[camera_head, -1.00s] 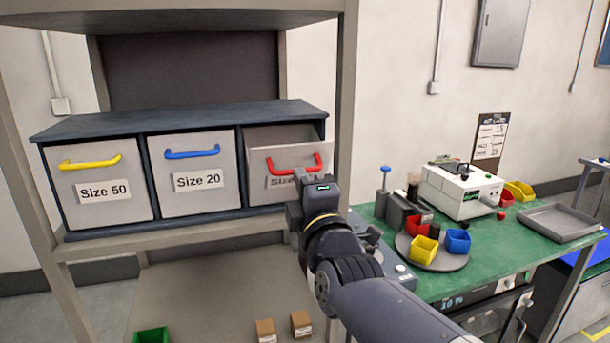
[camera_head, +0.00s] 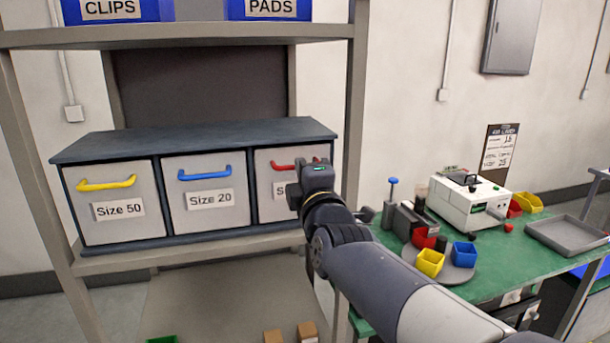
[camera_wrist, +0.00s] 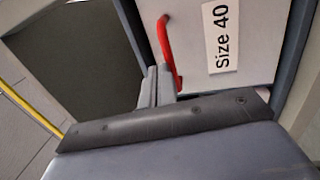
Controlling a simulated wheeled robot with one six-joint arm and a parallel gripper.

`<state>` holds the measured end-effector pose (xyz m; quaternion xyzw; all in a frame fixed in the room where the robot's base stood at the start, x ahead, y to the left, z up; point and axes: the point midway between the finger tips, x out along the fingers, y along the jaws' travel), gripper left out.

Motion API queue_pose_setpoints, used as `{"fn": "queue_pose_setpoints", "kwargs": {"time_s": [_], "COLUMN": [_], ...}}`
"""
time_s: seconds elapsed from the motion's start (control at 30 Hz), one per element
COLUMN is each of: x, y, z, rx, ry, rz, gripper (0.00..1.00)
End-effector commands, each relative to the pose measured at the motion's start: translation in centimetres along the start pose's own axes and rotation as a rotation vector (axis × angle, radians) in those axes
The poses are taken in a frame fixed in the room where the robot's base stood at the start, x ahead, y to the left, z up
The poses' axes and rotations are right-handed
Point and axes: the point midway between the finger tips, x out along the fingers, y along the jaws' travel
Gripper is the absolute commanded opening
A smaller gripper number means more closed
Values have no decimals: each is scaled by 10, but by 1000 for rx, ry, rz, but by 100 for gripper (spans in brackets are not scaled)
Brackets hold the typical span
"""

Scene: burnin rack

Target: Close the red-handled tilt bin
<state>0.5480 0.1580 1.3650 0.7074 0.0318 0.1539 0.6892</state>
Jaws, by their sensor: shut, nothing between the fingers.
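The red-handled tilt bin (camera_head: 268,168) is the right one of three bins in the dark cabinet on the shelf. Its front looks upright and level with the other two, with no gap seen at its top. Its red handle (camera_head: 285,165) is partly hidden behind my gripper (camera_head: 307,180). In the wrist view the bin front (camera_wrist: 270,65) carries a "Size 40" label (camera_wrist: 222,38), with the red handle (camera_wrist: 166,48) beside it. My gripper's fingers (camera_wrist: 158,82) are shut and empty, right by the handle; I cannot tell whether they touch the bin.
A yellow-handled bin (camera_head: 110,208) and a blue-handled bin (camera_head: 205,200) stand closed to the left. A shelf post (camera_head: 354,110) rises just right of the cabinet. A green workbench (camera_head: 505,281) with a white device (camera_head: 467,203) and small coloured bins stands at the right.

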Motion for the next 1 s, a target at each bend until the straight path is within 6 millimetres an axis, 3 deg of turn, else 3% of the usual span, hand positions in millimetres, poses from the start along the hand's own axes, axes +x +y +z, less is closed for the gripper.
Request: {"fn": "queue_pose_setpoints", "kwargs": {"time_s": [1.0], "x": [5], "y": [4], "z": [4], "rx": [-1], "ry": [0], "rz": [-1], "gripper": [0]}}
